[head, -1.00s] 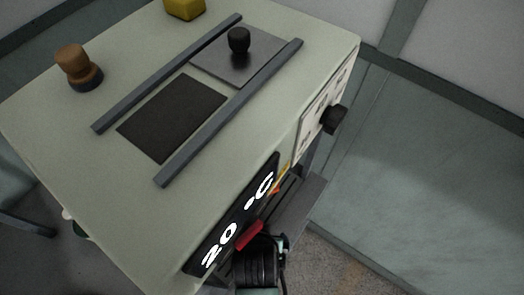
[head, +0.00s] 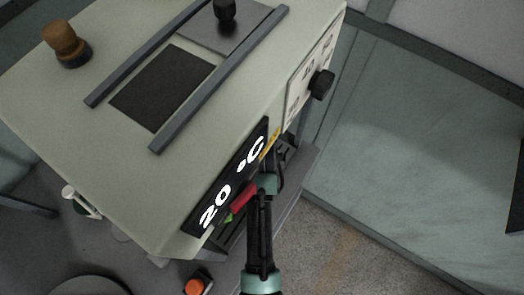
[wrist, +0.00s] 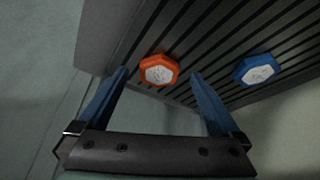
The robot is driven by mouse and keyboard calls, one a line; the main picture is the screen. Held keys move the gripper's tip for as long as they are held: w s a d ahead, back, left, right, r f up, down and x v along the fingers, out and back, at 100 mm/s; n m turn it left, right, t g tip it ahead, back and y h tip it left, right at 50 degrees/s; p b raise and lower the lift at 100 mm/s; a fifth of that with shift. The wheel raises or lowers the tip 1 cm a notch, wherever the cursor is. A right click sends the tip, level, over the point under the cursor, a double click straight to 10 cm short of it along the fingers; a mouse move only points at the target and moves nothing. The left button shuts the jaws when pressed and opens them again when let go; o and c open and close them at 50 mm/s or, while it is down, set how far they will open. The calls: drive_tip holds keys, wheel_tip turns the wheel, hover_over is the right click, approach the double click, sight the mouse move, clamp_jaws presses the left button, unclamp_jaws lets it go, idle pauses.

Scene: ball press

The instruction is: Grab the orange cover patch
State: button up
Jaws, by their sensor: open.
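The orange cover patch (wrist: 158,69) is a six-sided orange piece with a pale marked face, on a dark slatted surface in the wrist view. My gripper (wrist: 160,76) has its two blue fingers spread wide. The patch shows in the gap between them, and nothing is held. I cannot tell how far the fingertips are from it. In the head view, my gripper is beside the front of the machine below the display, and its fingertips cannot be made out. The orange patch cannot be made out there.
A blue patch (wrist: 257,68) lies right of the orange one on the slats. In the head view, the pale machine (head: 120,165) carries a "20 °C" display (head: 230,185), and a red piece (head: 243,196) shows beside my arm. A black knob (head: 321,85) sticks out on its side.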

drive_tip(key=shift+x, duration=1.6)
drive_tip(key=shift+w, duration=0.15)
drive_tip(key=c, duration=1.3)
drive_tip(key=shift+o, duration=0.2)
drive_tip(key=shift+r, duration=0.2)
